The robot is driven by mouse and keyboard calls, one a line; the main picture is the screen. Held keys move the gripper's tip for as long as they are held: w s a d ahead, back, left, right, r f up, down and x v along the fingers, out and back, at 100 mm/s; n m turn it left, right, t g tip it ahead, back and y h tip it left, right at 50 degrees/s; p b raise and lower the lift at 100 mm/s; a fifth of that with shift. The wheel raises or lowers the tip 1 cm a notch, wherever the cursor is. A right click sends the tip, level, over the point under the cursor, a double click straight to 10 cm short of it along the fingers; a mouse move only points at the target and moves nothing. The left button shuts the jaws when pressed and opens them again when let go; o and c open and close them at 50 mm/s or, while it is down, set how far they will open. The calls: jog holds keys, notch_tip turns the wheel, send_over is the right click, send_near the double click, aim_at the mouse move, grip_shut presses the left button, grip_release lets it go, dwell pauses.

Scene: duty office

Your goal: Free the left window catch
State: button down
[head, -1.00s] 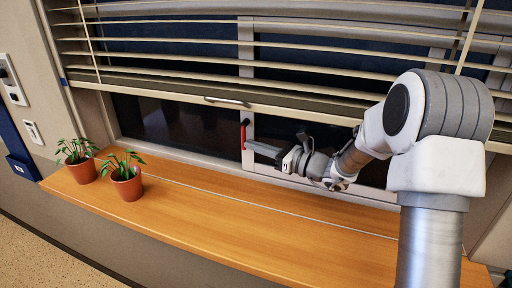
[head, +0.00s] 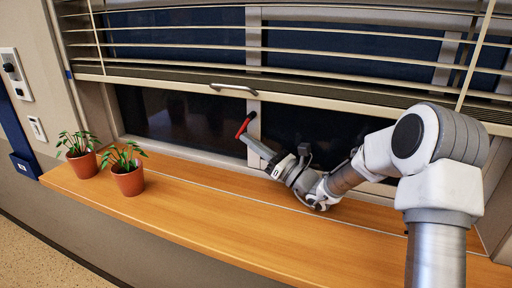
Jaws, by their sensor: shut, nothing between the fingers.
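The left window catch (head: 244,125) is a small red handle on the upright frame post, below the raised blind. It is tilted, with its upper end to the right and its lower end to the left. My gripper (head: 245,138) is shut and empty, reaching from the right. Its tips are at the lower end of the red handle; whether they touch it I cannot tell. The catch's mount is too small to make out.
Slatted blinds with a bottom rail and a metal pull handle (head: 233,88) hang just above the catch. A wooden sill (head: 190,215) runs below, mostly clear. Two potted plants (head: 128,180) (head: 82,161) stand at its left end.

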jog(key=shift+s+a+f+p+x, duration=0.15)
jog(key=shift+p+x, duration=0.55)
jog(key=shift+x, duration=0.4)
jog(key=shift+s+a+f+p+x, duration=0.15)
jog(key=shift+p+x, duration=0.55)
jog(key=shift+x, duration=0.35)
jog(key=shift+a+r, duration=0.1)
jog(key=shift+r, duration=0.05)
jog(key=s+d+f, duration=0.1)
jog(key=s+d, duration=0.8)
jog(key=d, duration=0.5)
jog(key=shift+f, duration=0.4)
